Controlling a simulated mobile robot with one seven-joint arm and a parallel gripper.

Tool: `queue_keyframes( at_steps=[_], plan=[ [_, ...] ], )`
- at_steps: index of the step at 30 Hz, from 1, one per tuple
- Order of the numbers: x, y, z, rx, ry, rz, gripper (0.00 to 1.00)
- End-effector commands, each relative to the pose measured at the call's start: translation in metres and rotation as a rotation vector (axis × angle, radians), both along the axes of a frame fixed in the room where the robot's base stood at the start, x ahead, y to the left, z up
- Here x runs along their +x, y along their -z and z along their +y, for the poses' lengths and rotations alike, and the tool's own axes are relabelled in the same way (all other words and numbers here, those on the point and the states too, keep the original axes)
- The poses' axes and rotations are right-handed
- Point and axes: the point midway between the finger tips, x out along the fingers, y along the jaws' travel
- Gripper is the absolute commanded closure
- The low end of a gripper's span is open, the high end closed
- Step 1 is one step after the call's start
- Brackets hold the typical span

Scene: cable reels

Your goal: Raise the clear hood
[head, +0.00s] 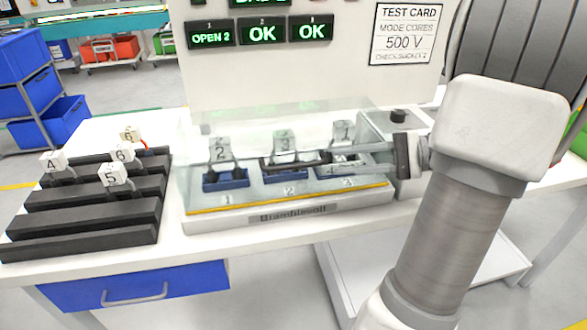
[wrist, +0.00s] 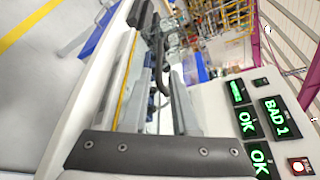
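The clear hood (head: 225,160) is a see-through cover on the white test fixture (head: 300,216). It looks lowered over three blue sockets numbered 1, 2 and 3. Plugs tagged 2 (head: 221,150), 3 (head: 285,143) and 1 (head: 343,133) show through it, standing in these sockets. My gripper (head: 333,164) reaches in from the right at the hood's front. Its two fingers look apart, and they also show in the wrist view (wrist: 156,70) with a gap between them. Whether the fingertips touch the hood is not clear.
A black rack (head: 85,210) with plugs tagged 4, 5 and 6 stands at left. Behind the fixture is a white panel with green displays (head: 262,32) and a test card (head: 403,33). A small box with a black knob (head: 398,116) stands right of the hood.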

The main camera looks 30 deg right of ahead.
Motion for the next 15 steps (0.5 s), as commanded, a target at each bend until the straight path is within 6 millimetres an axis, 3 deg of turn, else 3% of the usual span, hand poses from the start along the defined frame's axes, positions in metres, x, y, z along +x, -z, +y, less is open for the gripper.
queue_keyframes(
  at_steps=[6, 15],
  plan=[
    [0.027, 0.012, 0.04, 0.0, -0.005, -0.001, 0.73],
    [0.053, 0.021, 0.076, -0.001, -0.003, 0.001, 0.73]
  ],
)
